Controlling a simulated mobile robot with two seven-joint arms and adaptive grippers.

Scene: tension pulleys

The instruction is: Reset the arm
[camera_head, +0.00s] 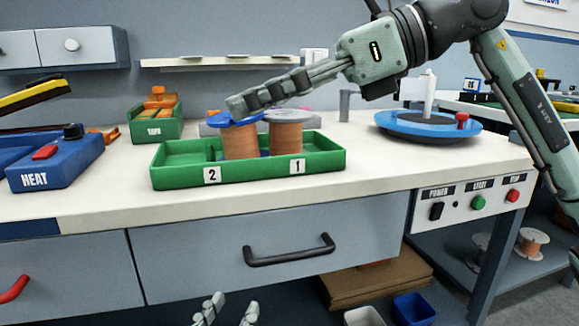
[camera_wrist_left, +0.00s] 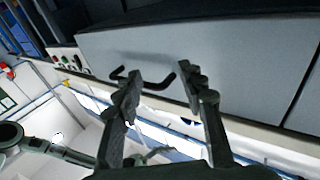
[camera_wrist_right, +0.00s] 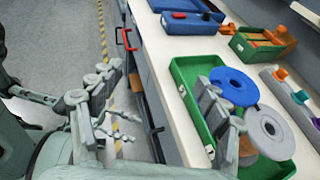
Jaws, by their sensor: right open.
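My right gripper (camera_head: 238,104) is over the green tray (camera_head: 170,180), beside the tops of two copper spools in the head view. The spool with the blue top (camera_head: 238,143) stands by label 2, and the one with the grey top (camera_head: 286,138) by label 1. In the right wrist view the fingers (camera_wrist_right: 158,108) are wide apart with nothing between them; one overlaps the tray and the edge of the grey top (camera_wrist_right: 270,132). My left gripper (camera_head: 227,312) is low in front of the drawers. Its fingers (camera_wrist_left: 163,92) are apart and empty in the left wrist view.
A blue round turntable (camera_head: 397,126) with a white post and red knob stands right on the bench. A blue HEAT box (camera_head: 40,175) is at the left. A panel (camera_head: 450,205) has several buttons. Drawer handles (camera_head: 290,256) stick out below the bench top.

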